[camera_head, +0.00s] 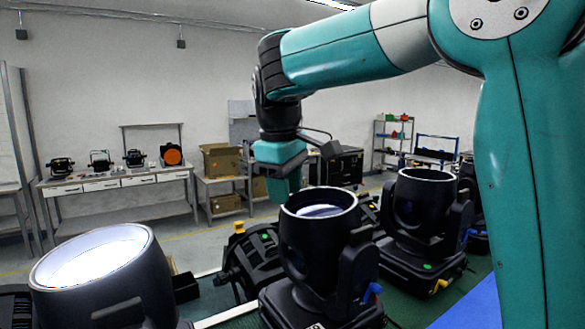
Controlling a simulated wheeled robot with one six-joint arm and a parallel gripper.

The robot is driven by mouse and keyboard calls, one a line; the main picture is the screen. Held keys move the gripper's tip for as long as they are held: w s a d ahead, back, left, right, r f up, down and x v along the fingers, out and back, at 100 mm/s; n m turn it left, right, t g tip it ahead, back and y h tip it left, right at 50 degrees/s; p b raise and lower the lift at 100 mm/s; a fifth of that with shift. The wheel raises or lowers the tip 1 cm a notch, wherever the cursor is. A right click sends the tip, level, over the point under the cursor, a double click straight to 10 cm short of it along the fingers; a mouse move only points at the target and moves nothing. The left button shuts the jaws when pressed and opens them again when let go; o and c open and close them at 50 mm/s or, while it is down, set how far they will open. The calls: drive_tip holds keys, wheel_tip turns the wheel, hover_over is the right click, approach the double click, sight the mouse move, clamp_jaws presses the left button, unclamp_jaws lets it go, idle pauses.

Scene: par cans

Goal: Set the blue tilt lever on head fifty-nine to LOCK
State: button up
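A blue lever (372,291) sits low on the right side of the black moving head (318,240) in the middle, which faces upward. Another small blue piece (468,236) shows beside the black head on the right (421,215). No head number is readable, so I cannot tell which head is fifty-nine, and no LOCK mark is readable. My gripper (288,190) hangs pointing down just behind and left of the middle head's rim, away from the blue lever. Its fingers overlap in this view, so their opening is unclear; nothing is seen held.
A large head with a bright lens (95,262) stands front left. A dark fixture with a yellow lever (239,228) lies between it and the middle head. A workbench (120,182) with several lamps, cardboard boxes (221,160) and shelving (391,141) stand behind. Open floor lies between.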

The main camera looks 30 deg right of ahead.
drive_tip(key=m+p, duration=0.1)
drive_tip(key=p, duration=0.2)
approach(293, 216)
drive_tip(key=shift+g, duration=0.3)
drive_tip(key=f+b, duration=0.3)
drive_tip(key=b, duration=0.1)
drive_tip(key=d+f+b, duration=0.1)
drive_tip(key=f+b, duration=0.2)
drive_tip(key=b, duration=0.1)
drive_tip(key=w+f+b, duration=0.1)
drive_tip(key=f+b, duration=0.3)
drive_tip(key=shift+d, duration=0.3)
clamp_jaws()
